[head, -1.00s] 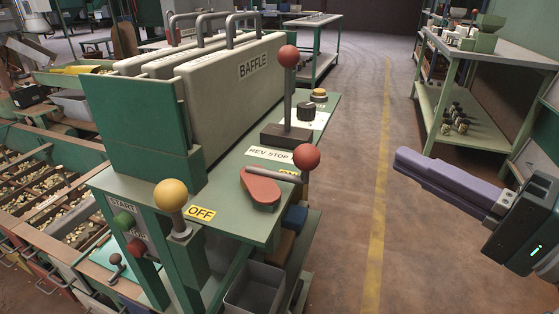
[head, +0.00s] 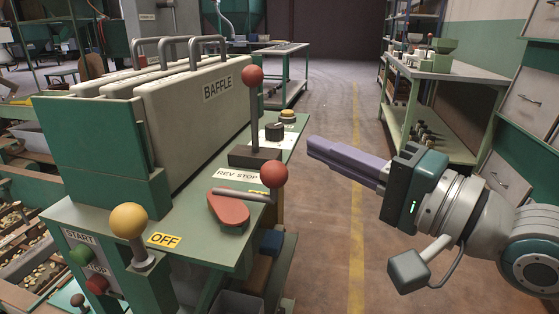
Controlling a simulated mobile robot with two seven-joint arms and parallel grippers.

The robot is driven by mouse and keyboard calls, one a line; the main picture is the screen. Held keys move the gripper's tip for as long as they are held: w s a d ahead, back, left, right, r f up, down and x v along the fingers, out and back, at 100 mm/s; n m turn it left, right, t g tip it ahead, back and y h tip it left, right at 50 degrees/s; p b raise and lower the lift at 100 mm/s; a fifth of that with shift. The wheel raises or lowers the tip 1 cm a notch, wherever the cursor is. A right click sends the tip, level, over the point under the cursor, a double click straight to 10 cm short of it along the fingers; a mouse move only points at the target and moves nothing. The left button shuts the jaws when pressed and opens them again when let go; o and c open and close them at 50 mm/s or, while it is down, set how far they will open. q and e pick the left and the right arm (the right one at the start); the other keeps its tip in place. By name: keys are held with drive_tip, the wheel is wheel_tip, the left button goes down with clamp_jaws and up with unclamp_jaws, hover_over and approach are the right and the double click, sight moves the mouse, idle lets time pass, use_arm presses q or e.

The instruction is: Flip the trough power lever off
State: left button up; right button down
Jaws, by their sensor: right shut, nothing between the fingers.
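A lever with a yellow ball knob (head: 129,221) stands at the near left corner of the green bench, beside a yellow OFF label (head: 164,240). An upright lever with a red ball knob (head: 252,76) stands farther back on a dark base. A red-based lever (head: 229,207) lies near level by the REV STOP label, its red ball to the right. No readable label says which is the trough power lever. My right gripper (head: 316,147), with long purple fingers, is shut and empty, right of the bench and apart from all levers. My left gripper is out of view.
Tall BAFFLE plates (head: 196,110) with handles stand along the bench's left side. A black knob (head: 274,131) sits behind the upright lever. START and STOP buttons are on the front left. Open floor (head: 345,230) lies right of the bench; a shelf table (head: 445,77) stands beyond.

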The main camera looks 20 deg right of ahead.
use_arm(q)
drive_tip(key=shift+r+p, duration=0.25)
drive_tip(key=shift+p, duration=0.15)
use_arm(e)
drive_tip(key=shift+s+a+f, duration=0.1)
drive_tip(key=shift+s+a, duration=0.05)
drive_tip(key=shift+a, duration=0.45)
drive_tip(key=shift+s+a+f, duration=0.15)
drive_tip(key=shift+a, duration=0.5)
drive_tip(key=shift+s+a+f, duration=0.1)
drive_tip(key=shift+s+a, duration=0.05)
drive_tip(key=shift+a, duration=0.45)
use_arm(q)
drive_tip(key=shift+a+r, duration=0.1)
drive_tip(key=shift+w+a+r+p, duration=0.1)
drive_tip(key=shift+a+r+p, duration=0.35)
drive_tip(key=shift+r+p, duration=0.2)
use_arm(e)
drive_tip(key=shift+s+a+m+t+h, duration=0.15)
drive_tip(key=shift+s+m+t+h, duration=0.3)
drive_tip(key=shift+h, duration=0.25)
